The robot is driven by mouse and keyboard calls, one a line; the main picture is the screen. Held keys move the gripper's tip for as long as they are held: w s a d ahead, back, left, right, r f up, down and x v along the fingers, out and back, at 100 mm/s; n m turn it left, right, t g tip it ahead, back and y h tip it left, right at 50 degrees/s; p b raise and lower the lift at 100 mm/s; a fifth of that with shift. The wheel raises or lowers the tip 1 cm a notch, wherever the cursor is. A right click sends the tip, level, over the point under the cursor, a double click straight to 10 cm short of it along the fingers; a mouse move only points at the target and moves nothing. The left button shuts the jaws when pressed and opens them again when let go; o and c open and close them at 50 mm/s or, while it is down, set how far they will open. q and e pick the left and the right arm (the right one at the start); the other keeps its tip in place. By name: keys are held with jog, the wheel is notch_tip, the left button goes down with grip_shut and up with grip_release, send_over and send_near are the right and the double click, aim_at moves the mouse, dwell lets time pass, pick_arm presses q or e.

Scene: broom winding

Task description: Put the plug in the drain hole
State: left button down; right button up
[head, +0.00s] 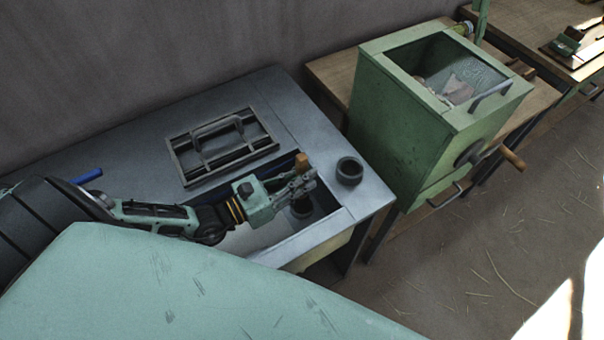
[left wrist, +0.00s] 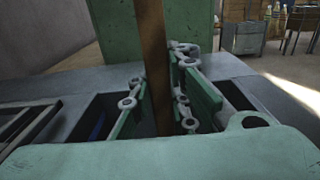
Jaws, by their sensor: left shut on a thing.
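The plug shows as a brown wooden piece (head: 302,162), upright between the fingers of my left gripper (head: 297,182). In the left wrist view it is a tall brown bar (left wrist: 155,65) with the green fingers (left wrist: 163,105) shut on either side of it. The gripper is over the right part of a sunken basin (head: 256,238) in the grey bench. A dark round fitting (head: 302,208) shows in the basin just below the gripper; I cannot tell whether it is the drain hole. The plug's lower end is hidden. My right gripper is not in view.
A black ring or cup (head: 349,171) stands on the bench right of the basin. A barred grate (head: 190,163) lies behind it. A green box (head: 400,150) with a crank stands to the right. A blue bar (head: 88,176) is at the left.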

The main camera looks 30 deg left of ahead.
pick_arm(q)
jog(key=shift+f+b, duration=0.65)
jog(key=shift+f, duration=0.6)
jog(key=shift+b, duration=0.45)
dwell(0.4)
jog(key=shift+f+b, duration=0.6)
jog(key=shift+b, duration=0.05)
jog(key=c, duration=1.9)
grip_release()
jog(key=shift+c, duration=0.2)
jog(key=shift+s, duration=0.15)
